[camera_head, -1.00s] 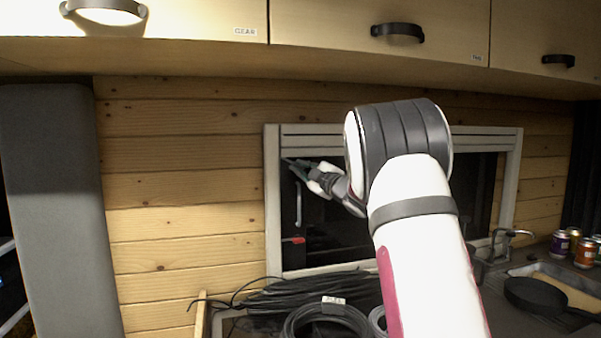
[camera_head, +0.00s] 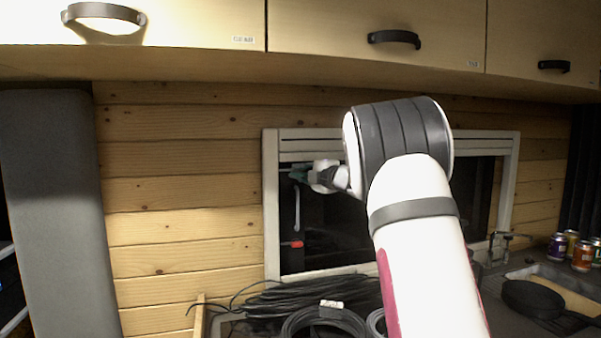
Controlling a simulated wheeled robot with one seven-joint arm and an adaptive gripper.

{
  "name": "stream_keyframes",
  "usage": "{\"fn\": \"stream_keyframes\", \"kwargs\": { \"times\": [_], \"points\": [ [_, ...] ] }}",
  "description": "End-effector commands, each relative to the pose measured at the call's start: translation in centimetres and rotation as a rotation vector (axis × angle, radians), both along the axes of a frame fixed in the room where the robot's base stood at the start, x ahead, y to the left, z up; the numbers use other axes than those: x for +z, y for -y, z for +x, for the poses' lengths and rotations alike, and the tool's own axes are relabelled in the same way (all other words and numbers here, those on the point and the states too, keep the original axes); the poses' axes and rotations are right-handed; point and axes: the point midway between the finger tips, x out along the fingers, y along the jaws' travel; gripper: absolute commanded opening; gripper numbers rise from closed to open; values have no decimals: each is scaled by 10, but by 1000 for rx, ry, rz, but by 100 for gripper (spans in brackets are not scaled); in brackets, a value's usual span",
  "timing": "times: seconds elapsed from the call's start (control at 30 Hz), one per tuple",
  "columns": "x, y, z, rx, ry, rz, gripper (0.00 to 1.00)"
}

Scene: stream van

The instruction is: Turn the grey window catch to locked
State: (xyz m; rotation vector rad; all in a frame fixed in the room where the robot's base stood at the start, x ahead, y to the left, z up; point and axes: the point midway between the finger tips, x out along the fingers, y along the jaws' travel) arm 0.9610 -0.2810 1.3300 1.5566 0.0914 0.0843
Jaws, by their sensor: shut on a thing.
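The window (camera_head: 270,205) has a pale frame and dark glass, and my arm covers its middle. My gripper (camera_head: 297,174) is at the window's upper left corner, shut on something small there. The grey window catch lies at the fingertips and is mostly hidden by them, so its angle cannot be made out. A thin grey vertical bar (camera_head: 297,208) hangs just below the gripper. A red-tipped piece (camera_head: 293,244) sits lower on the same side of the window.
Overhead cabinets (camera_head: 190,25) with dark handles run above the window. Coiled black cables (camera_head: 325,318) lie on the counter below it. A dark pan (camera_head: 532,298), a tap (camera_head: 508,238) and several cans (camera_head: 582,256) stand at right. A grey padded panel (camera_head: 52,210) is at left.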

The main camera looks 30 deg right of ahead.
Motion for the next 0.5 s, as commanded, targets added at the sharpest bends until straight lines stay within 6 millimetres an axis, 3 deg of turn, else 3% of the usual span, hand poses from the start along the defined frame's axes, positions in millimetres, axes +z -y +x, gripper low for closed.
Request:
{"fn": "stream_keyframes", "kwargs": {
  "times": [0.3, 0.33, 0.4, 0.5],
  "points": [
    [-1, -1, 0, 3, -2, -4, 0],
    [-1, -1, 1, 3, -2, -3, 13],
    [-1, -1, 0, 3, -1, -3, 29],
    [0, -1, 0, 2, 0, -3, 31]
  ]
}}
